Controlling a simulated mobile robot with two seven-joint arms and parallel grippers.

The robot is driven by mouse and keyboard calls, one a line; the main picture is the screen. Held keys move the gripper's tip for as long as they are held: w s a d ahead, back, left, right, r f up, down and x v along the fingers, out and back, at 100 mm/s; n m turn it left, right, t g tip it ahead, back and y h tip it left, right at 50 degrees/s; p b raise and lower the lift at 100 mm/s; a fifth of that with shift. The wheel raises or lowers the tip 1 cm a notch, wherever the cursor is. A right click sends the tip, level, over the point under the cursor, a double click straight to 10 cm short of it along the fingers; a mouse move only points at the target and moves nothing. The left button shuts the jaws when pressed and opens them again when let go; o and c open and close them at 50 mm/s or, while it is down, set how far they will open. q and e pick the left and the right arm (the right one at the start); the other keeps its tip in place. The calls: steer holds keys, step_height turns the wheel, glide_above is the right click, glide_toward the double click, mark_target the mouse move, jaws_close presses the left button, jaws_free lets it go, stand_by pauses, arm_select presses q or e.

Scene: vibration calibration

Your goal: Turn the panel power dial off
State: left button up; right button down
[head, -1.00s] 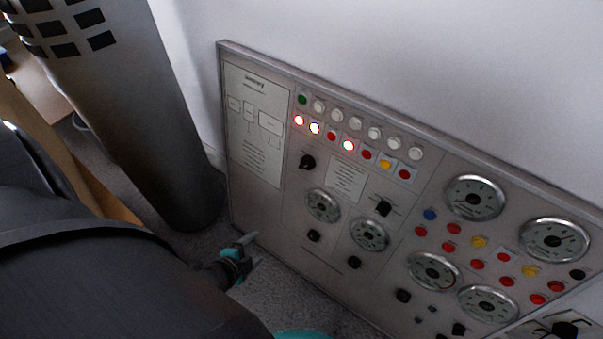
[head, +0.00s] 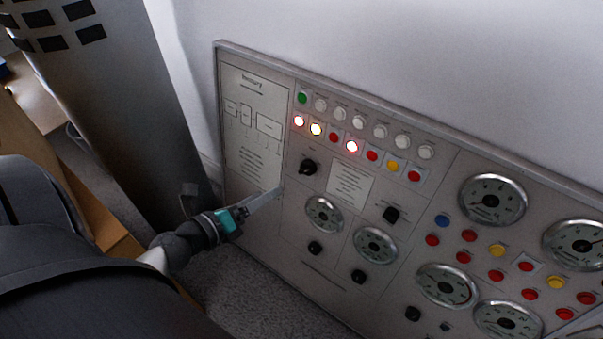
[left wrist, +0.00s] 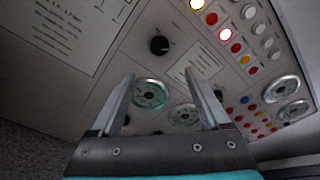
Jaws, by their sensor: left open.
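The grey control panel (head: 250,58) leans against the wall, with several black dials, lit buttons and round gauges. A black dial (head: 308,167) sits below the lit buttons at the upper left; it also shows in the left wrist view (left wrist: 159,45). The frames do not show which dial is the power dial. My left gripper (head: 272,194) is in front of the panel's left part, below and left of this dial. In the left wrist view its two fingers (left wrist: 160,85) are apart with nothing held between them, and the dial lies beyond their tips. My right gripper is not seen.
Other black dials (head: 391,214) and gauges (head: 323,214) lie lower and to the right on the panel. A dark grey column (head: 130,130) stands to the left of the panel. Carpeted floor (head: 262,300) shows below.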

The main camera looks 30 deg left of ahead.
mark_target(303, 172)
arm_select(q)
steer(key=b+x, duration=0.1)
steer(key=x, duration=1)
steer(key=shift+w+f, duration=0.15)
steer(key=shift+w, duration=0.25)
steer(key=shift+x, duration=0.95)
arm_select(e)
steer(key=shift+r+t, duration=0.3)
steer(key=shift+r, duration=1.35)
arm_select(q)
jaws_close()
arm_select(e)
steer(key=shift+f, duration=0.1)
